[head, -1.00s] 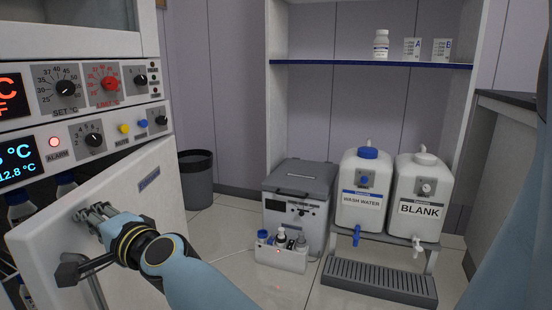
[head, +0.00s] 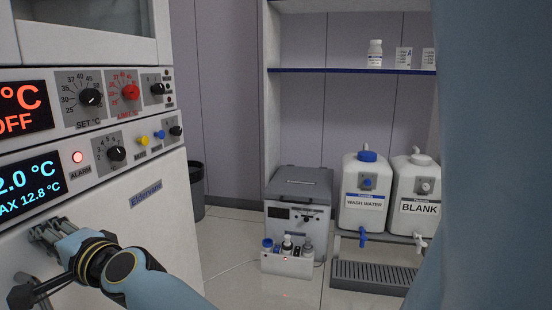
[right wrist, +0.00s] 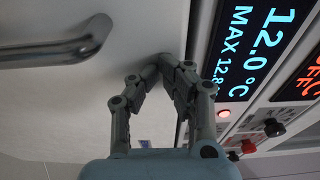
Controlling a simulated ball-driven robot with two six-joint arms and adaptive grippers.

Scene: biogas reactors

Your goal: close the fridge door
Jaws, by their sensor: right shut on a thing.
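The white fridge door (head: 150,235), with a blue name label, stands below the control panels in the head view. It looks shut or almost shut; I cannot tell whether a thin gap is left. My right gripper (head: 42,234) is at the upper part of the door's front, its fingers together against it. In the right wrist view the gripper (right wrist: 165,68) has its fingertips at the white door (right wrist: 130,30), close to the display panel. The door's grey bar handle (right wrist: 60,50) is to the left, apart from the fingers. My left gripper is not in view.
Control panels with knobs and a temperature display (head: 30,180) sit right above the door. A grey bin (head: 192,190) stands behind. A grey boxy device (head: 298,205), wash water canister (head: 362,205) and blank canister (head: 415,205) stand to the right.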

